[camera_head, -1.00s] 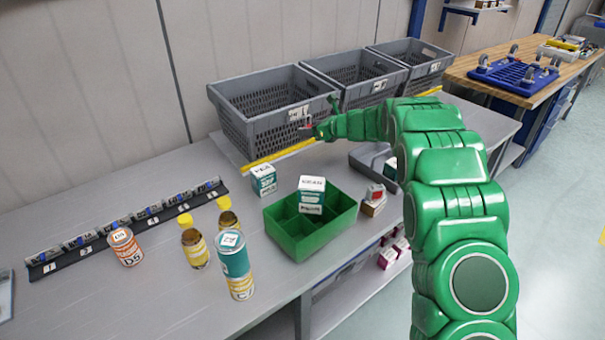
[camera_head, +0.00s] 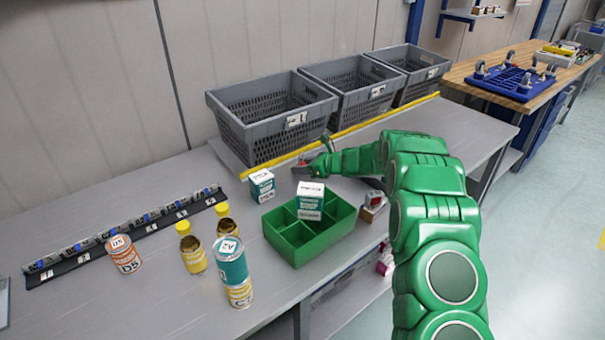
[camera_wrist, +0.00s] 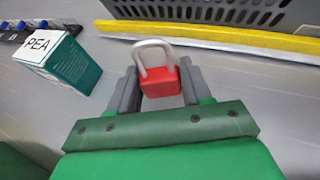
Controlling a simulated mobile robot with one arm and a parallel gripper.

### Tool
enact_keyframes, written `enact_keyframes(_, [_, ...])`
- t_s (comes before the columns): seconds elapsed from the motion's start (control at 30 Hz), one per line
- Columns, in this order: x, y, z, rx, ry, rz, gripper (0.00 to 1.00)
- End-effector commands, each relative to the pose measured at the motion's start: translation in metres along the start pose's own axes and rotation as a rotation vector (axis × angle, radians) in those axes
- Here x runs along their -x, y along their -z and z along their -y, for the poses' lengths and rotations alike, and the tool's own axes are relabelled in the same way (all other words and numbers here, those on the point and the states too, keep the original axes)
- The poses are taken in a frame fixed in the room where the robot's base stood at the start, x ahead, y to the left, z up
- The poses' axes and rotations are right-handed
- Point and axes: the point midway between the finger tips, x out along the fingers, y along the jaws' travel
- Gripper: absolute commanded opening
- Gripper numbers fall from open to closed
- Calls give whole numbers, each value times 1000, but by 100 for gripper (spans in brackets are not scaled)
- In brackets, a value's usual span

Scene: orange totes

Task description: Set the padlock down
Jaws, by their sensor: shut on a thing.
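The padlock (camera_wrist: 158,78) has a red body and a pale shackle. In the wrist view it sits between the two grey fingers of my gripper (camera_wrist: 160,90), which is shut on it, with the shackle pointing away from the palm. In the head view my gripper (camera_head: 312,163) is low over the grey table, behind the green divided tray and in front of the yellow strip. The padlock is small there and partly hidden by the gripper. I cannot tell whether it touches the table.
The PEA box (camera_head: 262,186) stands left of my gripper. The green tray (camera_head: 310,250) holds a soup box (camera_head: 310,201). Grey crates (camera_head: 270,115) line the back behind a yellow strip (camera_head: 345,132). Bottles (camera_head: 192,250) and cans (camera_head: 232,265) stand front left. Bare table lies around the gripper.

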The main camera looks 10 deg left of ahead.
Motion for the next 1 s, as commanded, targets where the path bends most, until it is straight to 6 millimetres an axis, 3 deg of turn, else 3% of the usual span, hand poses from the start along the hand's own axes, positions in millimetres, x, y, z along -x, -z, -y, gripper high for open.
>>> enact_keyframes(0.2, [-11, 26, 0, -2, -1, -1, 17])
enact_keyframes(0.63, [-12, 30, 0, -1, 0, -1, 17])
enact_keyframes(0.67, [-12, 30, 0, -1, 0, -1, 52])
enact_keyframes(0.7, [-12, 30, 0, -1, 0, -1, 58])
enact_keyframes(0.8, [-12, 30, 0, -1, 0, -1, 73])
enact_keyframes(1.0, [-12, 30, 0, -1, 0, -1, 74])
